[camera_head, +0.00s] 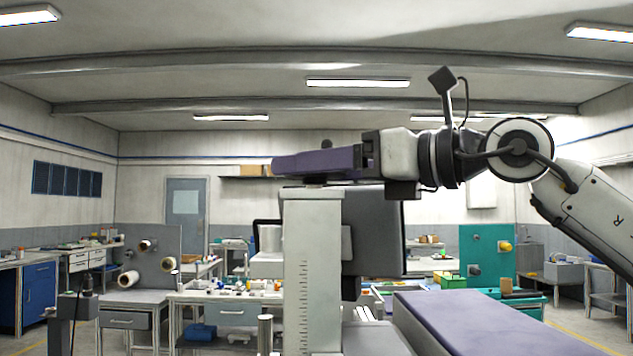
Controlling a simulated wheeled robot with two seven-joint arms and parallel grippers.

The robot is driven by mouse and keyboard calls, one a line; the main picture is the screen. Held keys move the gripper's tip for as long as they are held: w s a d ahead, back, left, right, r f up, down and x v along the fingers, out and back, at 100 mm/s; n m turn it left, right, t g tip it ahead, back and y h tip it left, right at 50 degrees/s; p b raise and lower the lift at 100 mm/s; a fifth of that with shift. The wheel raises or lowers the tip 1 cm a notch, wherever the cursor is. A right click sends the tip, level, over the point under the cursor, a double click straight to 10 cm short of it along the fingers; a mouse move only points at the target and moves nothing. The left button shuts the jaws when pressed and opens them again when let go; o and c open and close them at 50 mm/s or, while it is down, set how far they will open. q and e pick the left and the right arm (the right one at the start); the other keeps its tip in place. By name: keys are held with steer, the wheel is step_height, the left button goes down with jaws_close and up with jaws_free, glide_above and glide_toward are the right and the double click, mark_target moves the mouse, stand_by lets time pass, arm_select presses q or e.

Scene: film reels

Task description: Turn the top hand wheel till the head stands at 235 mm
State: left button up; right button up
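A pale upright column (313,230) with a dark tick scale (304,300) stands in the middle; I cannot read its figures. My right gripper (290,163) comes in from the right, its purple fingers level across the column's top. I see the fingers side-on, so their gap is hidden. A small dark round knob (327,144) shows just above the fingers, and a dark piece (314,182) shows below them on the column's top. The hand wheel itself is mostly hidden there. A white block (267,264), possibly the head, is left of the column. My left gripper is not in view.
A dark grey panel (374,235) stands right behind the column. A purple-topped surface (490,318) lies at the front right. Benches with small items (228,297) and a pegboard with reels (150,265) are further back.

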steer(key=m+t+h+b, duration=0.1)
steer(key=b, duration=0.1)
steer(key=f+m+t+h+b, duration=0.1)
steer(key=b, duration=0.2)
steer(key=shift+s+t+b, duration=0.15)
steer(key=shift+t+b, duration=0.15)
steer(key=shift+t, duration=0.1)
steer(key=m+t+h+b, duration=0.1)
steer(key=h+b, duration=0.1)
steer(key=m+t+h+b, duration=0.1)
steer(key=b, duration=0.1)
steer(key=shift+a+r+m+t+h+b, duration=0.15)
steer(key=shift+m+t+h+b, duration=0.15)
steer(key=shift+m+h+b, duration=0.1)
steer(key=shift+r+m+t+h+b, duration=0.15)
steer(key=shift+m+t+h+b, duration=0.45)
steer(key=shift+m+h+b, duration=0.4)
steer(key=m+t+h, duration=0.1)
steer(key=h, duration=0.2)
steer(key=shift+r+m, duration=0.15)
steer(key=shift+m, duration=0.15)
steer(key=m+h, duration=0.3)
steer(key=h, duration=0.2)
steer(key=shift+r, duration=0.15)
steer(key=shift+m+h+p, duration=0.4)
steer(key=shift+m+h, duration=0.2)
steer(key=shift+h, duration=0.1)
steer(key=shift+h, duration=0.3)
